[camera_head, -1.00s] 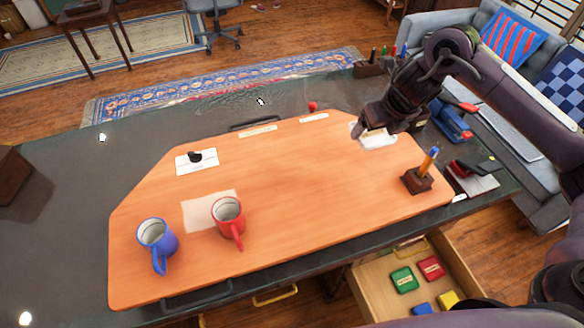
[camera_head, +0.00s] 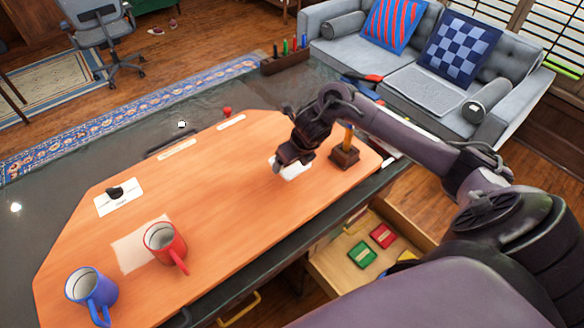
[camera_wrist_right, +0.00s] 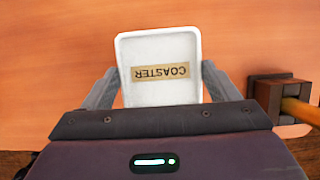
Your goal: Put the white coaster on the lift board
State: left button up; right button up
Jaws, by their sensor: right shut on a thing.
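The white coaster (camera_head: 293,168) with a label reading COASTER is between the fingers of my right gripper (camera_head: 287,163). In the right wrist view the coaster (camera_wrist_right: 158,92) lies flat, with a finger of the right gripper (camera_wrist_right: 160,86) at each side. The coaster is over the right part of the orange lift board (camera_head: 240,200), left of the pen block. I cannot tell whether it touches the board or is just above it. My left gripper is not in view.
A dark wooden block with a pencil (camera_head: 344,157) stands close right of the gripper. A red mug (camera_head: 160,244), a blue mug (camera_head: 88,288) and a card with a black object (camera_head: 118,196) are on the left. An open drawer (camera_head: 335,268) sits below the front edge.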

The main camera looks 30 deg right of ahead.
aim_at(293, 166)
jog(key=shift+f, duration=2.05)
jog(key=o, duration=0.9)
jog(key=shift+o, duration=0.2)
jog(key=shift+r, duration=0.15)
jog(key=shift+s+r, duration=0.1)
jog(key=shift+r, duration=0.2)
jog(key=v, duration=1.1)
jog(key=shift+s, duration=0.1)
